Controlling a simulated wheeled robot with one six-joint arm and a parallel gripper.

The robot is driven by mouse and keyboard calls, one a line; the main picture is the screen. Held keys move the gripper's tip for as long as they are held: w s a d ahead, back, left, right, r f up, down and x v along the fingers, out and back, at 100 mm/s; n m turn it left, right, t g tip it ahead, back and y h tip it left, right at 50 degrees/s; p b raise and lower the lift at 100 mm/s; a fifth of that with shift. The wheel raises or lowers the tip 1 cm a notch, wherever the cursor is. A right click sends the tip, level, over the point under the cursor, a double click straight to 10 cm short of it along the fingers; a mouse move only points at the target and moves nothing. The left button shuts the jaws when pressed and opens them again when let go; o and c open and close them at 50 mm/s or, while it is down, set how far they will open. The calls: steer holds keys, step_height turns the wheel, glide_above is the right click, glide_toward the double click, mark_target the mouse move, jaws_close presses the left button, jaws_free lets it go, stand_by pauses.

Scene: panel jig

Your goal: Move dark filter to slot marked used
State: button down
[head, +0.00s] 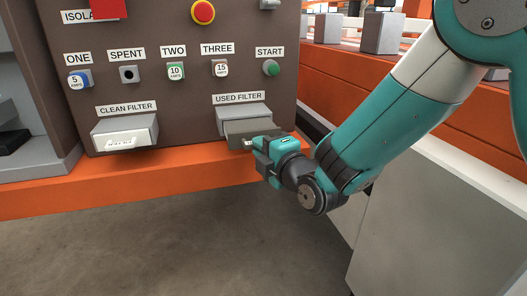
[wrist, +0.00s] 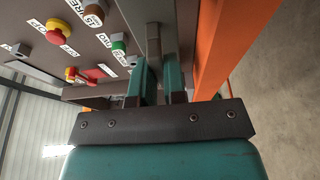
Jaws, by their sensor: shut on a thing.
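The dark filter (head: 250,128) is at the grey slot marked USED FILTER (head: 240,112) on the brown panel. Its front part sticks out below the slot's top; how deep it sits is hidden. My gripper (head: 256,147) is at the filter's front, shut on it. In the wrist view the filter's dark grey handle (wrist: 154,45) runs between the two teal fingers of my gripper (wrist: 157,82).
The slot marked CLEAN FILTER (head: 130,126) is at the panel's lower left, with a pale labelled front. Above are several labelled buttons, a START button (head: 271,68) and a red stop knob (head: 203,12). An orange beam (head: 150,183) runs beneath the panel.

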mark_target(254, 132)
steer(key=shift+w+a+b, duration=0.35)
steer(key=shift+w, duration=0.9)
steer(key=shift+w+a+b, duration=0.3)
steer(key=shift+w+a, duration=0.1)
steer(key=shift+w, duration=0.9)
steer(key=shift+w+a+b, duration=0.35)
steer(key=shift+w, duration=0.9)
steer(key=c, duration=1.1)
jaws_free()
steer(key=b+v, duration=0.4)
steer(key=v, duration=1.3)
steer(key=shift+s, duration=0.25)
steer(key=shift+d, duration=0.1)
